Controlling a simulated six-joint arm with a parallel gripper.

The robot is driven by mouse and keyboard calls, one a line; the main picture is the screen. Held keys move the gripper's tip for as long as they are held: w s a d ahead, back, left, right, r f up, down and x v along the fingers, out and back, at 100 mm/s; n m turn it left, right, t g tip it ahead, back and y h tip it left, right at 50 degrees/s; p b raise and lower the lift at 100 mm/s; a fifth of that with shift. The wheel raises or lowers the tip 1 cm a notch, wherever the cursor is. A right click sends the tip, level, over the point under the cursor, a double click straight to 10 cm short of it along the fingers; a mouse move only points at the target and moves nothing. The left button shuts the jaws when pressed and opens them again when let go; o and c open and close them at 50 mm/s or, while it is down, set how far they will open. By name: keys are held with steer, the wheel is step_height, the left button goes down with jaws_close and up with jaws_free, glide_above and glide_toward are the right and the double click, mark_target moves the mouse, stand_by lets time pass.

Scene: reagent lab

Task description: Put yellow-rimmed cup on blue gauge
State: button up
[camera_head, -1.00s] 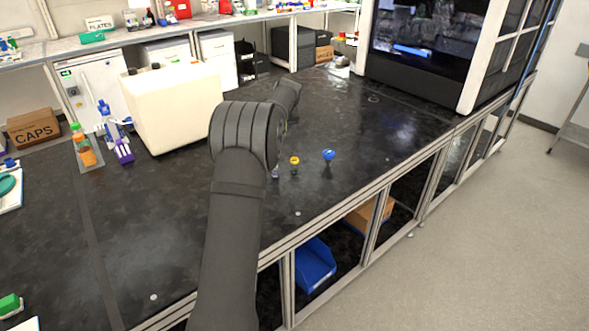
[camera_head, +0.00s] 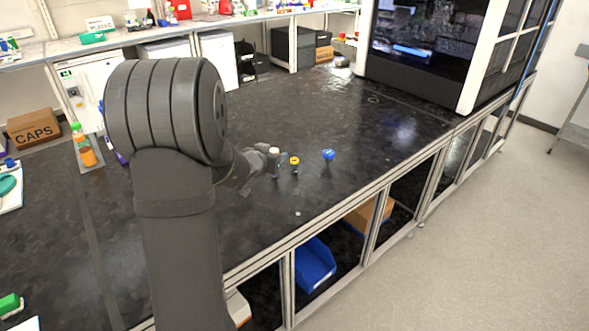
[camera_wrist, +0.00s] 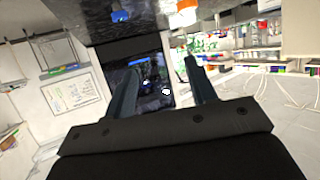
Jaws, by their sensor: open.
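The yellow-rimmed cup (camera_head: 294,161), small and dark-bodied, stands on the black bench in the head view. The blue gauge (camera_head: 329,155) stands to its right, apart from it. My gripper (camera_head: 270,164) is low over the bench just left of the cup, seen small and partly blended with the dark bench. In the wrist view my open gripper (camera_wrist: 162,75) has empty space between its fingers.
A small white-topped item (camera_head: 274,151) stands beside my gripper, left of the cup. A large cabinet with a dark front (camera_head: 420,45) stands at the back right. Orange bottles (camera_head: 86,152) are at the left. The bench's front edge lies below the cup; bench right of the gauge is clear.

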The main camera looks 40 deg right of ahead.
glide_toward(293, 162)
steer(key=x, duration=0.4)
steer(key=shift+w+a+f, duration=0.1)
steer(key=shift+a+f, duration=0.1)
steer(key=shift+f, duration=0.15)
steer(key=shift+r+x, duration=0.2)
steer(key=shift+x, duration=2.4)
steer(key=shift+d, duration=0.15)
jaws_close()
steer(key=shift+r, duration=0.1)
